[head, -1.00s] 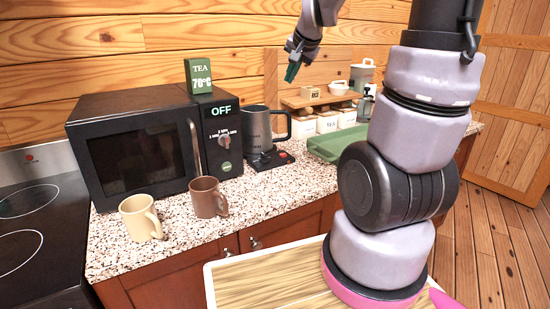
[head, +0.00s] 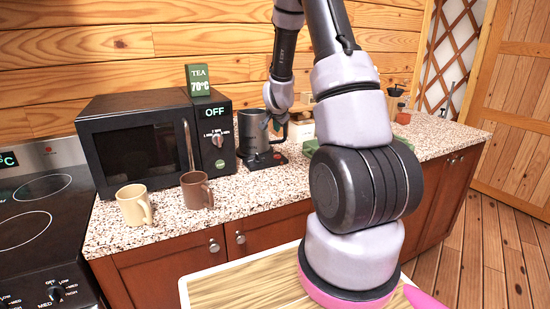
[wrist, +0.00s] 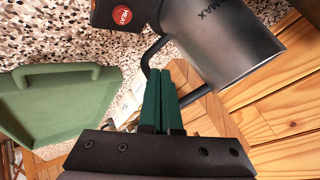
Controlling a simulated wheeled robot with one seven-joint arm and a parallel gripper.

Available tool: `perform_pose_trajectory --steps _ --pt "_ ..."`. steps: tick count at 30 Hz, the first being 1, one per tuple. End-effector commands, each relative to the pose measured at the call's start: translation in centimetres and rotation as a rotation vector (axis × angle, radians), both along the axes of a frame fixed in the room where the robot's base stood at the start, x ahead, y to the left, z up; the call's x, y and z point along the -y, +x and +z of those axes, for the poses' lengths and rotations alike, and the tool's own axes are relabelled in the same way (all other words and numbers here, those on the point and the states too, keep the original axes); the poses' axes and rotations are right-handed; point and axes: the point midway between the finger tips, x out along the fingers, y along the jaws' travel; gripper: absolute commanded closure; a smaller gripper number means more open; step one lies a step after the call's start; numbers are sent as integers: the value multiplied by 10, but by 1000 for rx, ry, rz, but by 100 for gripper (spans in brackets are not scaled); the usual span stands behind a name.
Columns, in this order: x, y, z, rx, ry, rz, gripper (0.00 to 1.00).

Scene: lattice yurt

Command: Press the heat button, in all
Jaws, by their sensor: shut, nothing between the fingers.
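The heat button (wrist: 122,14) is a red disc marked HEAT on the black kettle base at the top of the wrist view. The base (head: 262,161) also shows in the head view, on the speckled counter right of the microwave. A dark grey kettle (head: 253,132) stands on it; its body also shows in the wrist view (wrist: 222,42). My gripper (wrist: 162,68) is shut and empty. In the wrist view its green fingertips overlap the kettle handle, apart from the button; I cannot tell whether they touch the handle. In the head view my gripper (head: 277,122) is beside the handle.
A black microwave (head: 138,150) reads OFF; a green sign (head: 199,80) on it reads TEA 70°C. A cream mug (head: 133,206) and brown mug (head: 195,190) stand in front. A green tray (wrist: 60,105) lies beside the kettle base. White canisters (head: 300,127) stand behind.

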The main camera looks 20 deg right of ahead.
Motion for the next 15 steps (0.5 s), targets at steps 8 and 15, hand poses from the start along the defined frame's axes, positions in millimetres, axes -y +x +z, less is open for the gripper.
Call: perform_pose_trajectory --steps 8,15 --pt "0 0 -1 -2 0 1 100" --pt "0 -1 -24 -6 1 1 100"
